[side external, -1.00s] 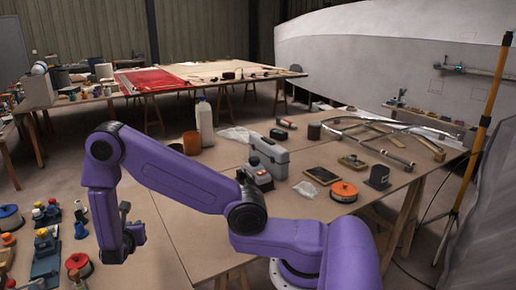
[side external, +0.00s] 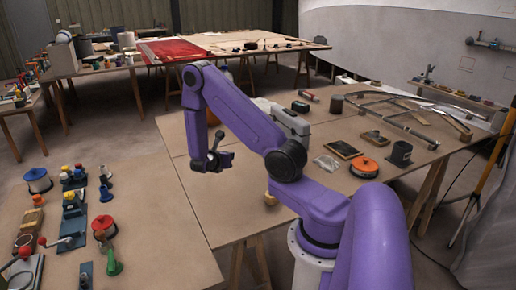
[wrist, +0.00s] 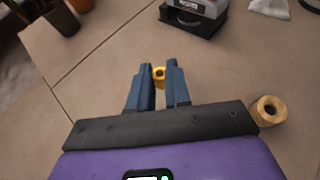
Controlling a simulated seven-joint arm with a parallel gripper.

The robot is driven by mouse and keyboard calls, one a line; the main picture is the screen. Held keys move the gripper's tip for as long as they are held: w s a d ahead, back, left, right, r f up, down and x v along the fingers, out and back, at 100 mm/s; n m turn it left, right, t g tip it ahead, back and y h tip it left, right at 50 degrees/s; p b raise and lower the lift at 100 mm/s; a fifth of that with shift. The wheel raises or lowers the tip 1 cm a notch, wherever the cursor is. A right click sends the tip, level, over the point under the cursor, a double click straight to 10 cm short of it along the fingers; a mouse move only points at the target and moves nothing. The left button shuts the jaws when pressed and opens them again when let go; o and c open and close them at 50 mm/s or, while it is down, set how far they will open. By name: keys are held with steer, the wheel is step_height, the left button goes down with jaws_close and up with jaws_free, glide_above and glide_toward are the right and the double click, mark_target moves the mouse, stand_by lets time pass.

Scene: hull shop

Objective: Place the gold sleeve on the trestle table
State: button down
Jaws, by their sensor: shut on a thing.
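In the side view my gripper (side external: 213,161) is above the left part of the brown-topped trestle table (side external: 225,205). The sleeve cannot be made out there. Its gap above the tabletop is hard to judge.
A tan hollow cylinder (wrist: 268,110) stands right of my gripper; it also shows in the side view (side external: 269,198). A grey case (side external: 290,124) stands farther back. An orange-topped reel (side external: 364,167) is at right.

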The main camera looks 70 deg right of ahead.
steer(key=w+d+f, duration=0.5)
steer(key=w+f, duration=0.1)
steer(key=w, duration=0.1)
steer(key=w+d+f, duration=0.3)
steer(key=shift+w+d+f, duration=0.25)
steer(key=shift+d+f, duration=0.05)
steer(key=shift+d, duration=0.05)
steer(key=shift+w+d+f, duration=0.1)
steer(key=shift+f, duration=1.6)
steer(key=shift+f, duration=0.1)
steer(key=c, duration=1.1)
jaws_free()
